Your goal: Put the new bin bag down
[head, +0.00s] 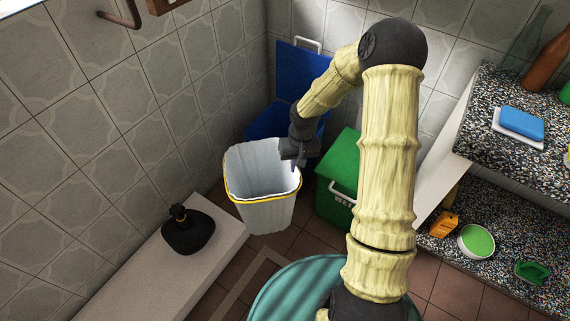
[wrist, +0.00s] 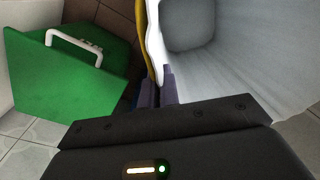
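The new bin bag (head: 262,213) is a whitish, open-topped, tapering bag with a yellow band around its rim, in the middle of the head view. It hangs upright with its mouth up; I cannot tell whether its base touches the floor. In the wrist view the bag's pale inside (wrist: 245,70) fills the upper right, with the yellow band beside it. My gripper (head: 294,163) is at the bag's right rim. In the wrist view its fingers (wrist: 158,90) are close together on the bag's edge.
A green lidded bin (head: 338,180) stands just right of the bag, and a blue bin (head: 300,75) with its lid raised is behind. A black, knotted-looking object (head: 188,232) sits on the pale ledge (head: 120,292) at left. A speckled counter (head: 480,125) is at right.

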